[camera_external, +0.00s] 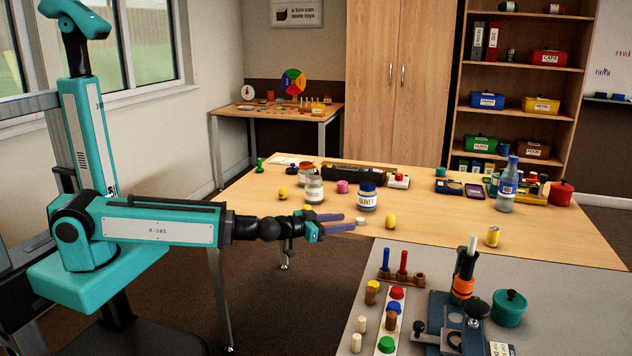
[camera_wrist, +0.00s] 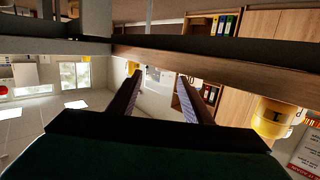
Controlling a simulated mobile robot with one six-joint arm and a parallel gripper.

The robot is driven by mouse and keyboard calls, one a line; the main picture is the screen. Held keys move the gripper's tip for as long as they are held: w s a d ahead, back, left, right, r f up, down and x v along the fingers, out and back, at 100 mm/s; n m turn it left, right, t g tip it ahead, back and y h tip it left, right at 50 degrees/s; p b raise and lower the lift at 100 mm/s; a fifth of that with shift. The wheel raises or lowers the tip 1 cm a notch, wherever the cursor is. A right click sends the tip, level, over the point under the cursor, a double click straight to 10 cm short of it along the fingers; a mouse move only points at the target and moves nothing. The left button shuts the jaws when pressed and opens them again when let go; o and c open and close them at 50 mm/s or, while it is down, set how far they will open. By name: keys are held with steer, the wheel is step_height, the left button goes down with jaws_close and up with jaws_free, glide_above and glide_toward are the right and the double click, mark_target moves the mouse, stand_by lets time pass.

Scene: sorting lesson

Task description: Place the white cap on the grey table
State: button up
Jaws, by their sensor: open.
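A small white cap (camera_external: 360,221) lies on the wooden table near its front edge, between the olives jar and a yellow piece. My gripper (camera_external: 349,223) is open, with its purple fingers pointing right at the cap, close to its left side. I cannot tell whether the fingers touch it or reach around it. In the wrist view my open fingers (camera_wrist: 160,79) show nothing clear between them, and I cannot make out the cap there. The grey table (camera_external: 575,300) stands in front of the wooden one, at the lower right.
The olives jar (camera_external: 368,197) stands just behind the cap, and a yellow piece (camera_external: 390,221) stands to its right. A blue press (camera_external: 450,318), a green pot (camera_external: 509,308) and colored pegs crowd the grey table. Its right side and back strip are clear.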

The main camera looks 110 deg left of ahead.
mark_target(357, 219)
steer(key=shift+s+a, duration=0.1)
steer(key=shift+a, duration=0.2)
steer(key=shift+w+a+f+b, duration=0.2)
steer(key=shift+a+b, duration=0.1)
steer(key=shift+b, duration=0.6)
steer(key=shift+w+a+f+b, duration=0.1)
steer(key=shift+w+a+b, duration=0.05)
steer(key=shift+b, duration=0.45)
steer(key=shift+w+a, duration=0.1)
steer(key=b, duration=0.3)
steer(key=shift+w+a, duration=0.35)
steer(key=shift+w, duration=0.05)
steer(key=shift+w+a, duration=0.15)
steer(key=shift+x, duration=1.05)
jaws_close()
